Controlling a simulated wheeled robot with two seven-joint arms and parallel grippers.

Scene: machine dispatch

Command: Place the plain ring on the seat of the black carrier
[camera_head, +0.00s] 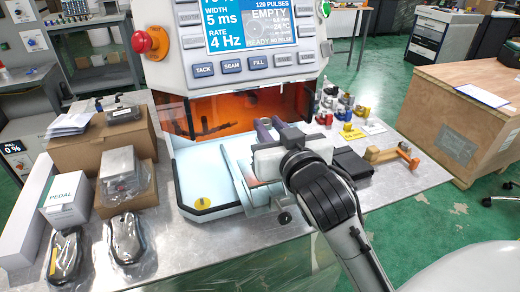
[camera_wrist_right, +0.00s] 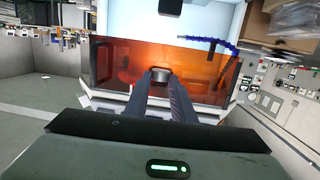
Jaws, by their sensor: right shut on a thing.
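My right gripper (camera_head: 268,130) reaches in from the lower right in the head view, at the front of the machine's white tray and orange window. In the right wrist view its two long dark fingers (camera_wrist_right: 161,82) are shut on a small dark grey piece, which I take for the plain ring (camera_wrist_right: 159,73). The ring is hidden in the head view. A low black block (camera_head: 352,163) lies on the table just right of my right wrist; I cannot tell whether it is the black carrier, and no seat shows. My left gripper is not in view.
The machine's white tray (camera_head: 207,172) opens toward me, with the orange window (camera_head: 222,113) behind. Small coloured parts (camera_head: 345,103) and a wooden stand (camera_head: 394,154) are at the right. Blue hose (camera_wrist_right: 205,42) shows in the right wrist view.

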